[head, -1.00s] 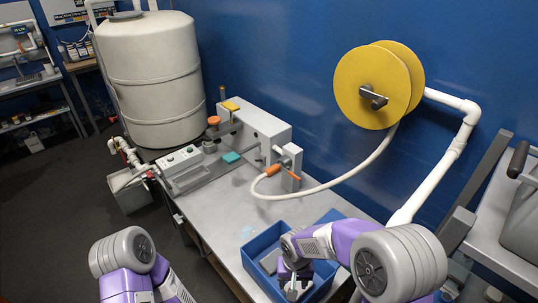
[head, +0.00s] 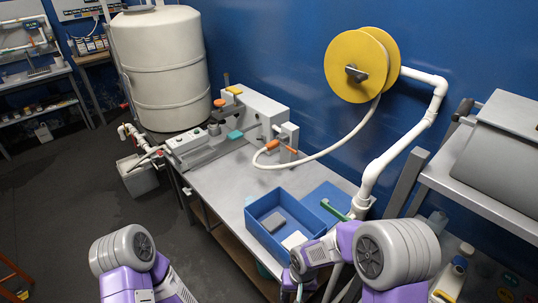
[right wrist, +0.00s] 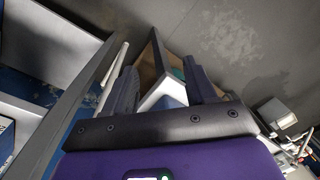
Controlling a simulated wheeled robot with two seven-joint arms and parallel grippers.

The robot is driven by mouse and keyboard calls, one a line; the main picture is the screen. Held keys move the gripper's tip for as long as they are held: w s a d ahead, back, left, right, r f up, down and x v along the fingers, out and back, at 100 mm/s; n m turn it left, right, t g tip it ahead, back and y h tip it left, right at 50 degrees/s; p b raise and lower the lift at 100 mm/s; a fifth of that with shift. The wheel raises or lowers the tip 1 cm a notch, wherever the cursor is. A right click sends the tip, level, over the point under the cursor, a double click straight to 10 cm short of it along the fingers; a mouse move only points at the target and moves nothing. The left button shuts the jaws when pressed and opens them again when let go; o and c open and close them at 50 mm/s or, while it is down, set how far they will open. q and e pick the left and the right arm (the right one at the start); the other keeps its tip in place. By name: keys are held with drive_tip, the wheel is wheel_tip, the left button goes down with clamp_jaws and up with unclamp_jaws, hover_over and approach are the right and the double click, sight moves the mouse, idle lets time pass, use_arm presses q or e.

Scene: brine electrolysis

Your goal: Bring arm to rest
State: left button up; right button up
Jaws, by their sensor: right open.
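My right arm reaches in from the lower right of the head view. Its gripper (head: 301,287) hangs low beside the near end of the blue bin (head: 262,241), outside it, and partly cut off by the frame's bottom edge. In the right wrist view the two dark fingers (right wrist: 160,82) stand apart with nothing between them. Only upper parts of my left arm show at the lower left, and its gripper is out of the picture.
The bin holds a grey block (head: 273,221) and a white piece (head: 294,240). It stands on the grey workbench (head: 222,195), with a machine (head: 250,115), hose and yellow reel (head: 357,65) behind. A grey side table (head: 465,190) is at right.

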drive_tip(key=s+d+f+m+t+y, duration=0.1)
drive_tip(key=s+d+f+m+y, duration=0.1)
drive_tip(key=s+f, duration=0.9)
drive_tip(key=shift+f+m+y, duration=0.3)
drive_tip(key=shift+f+y, duration=0.2)
drive_tip(key=shift+f, duration=0.25)
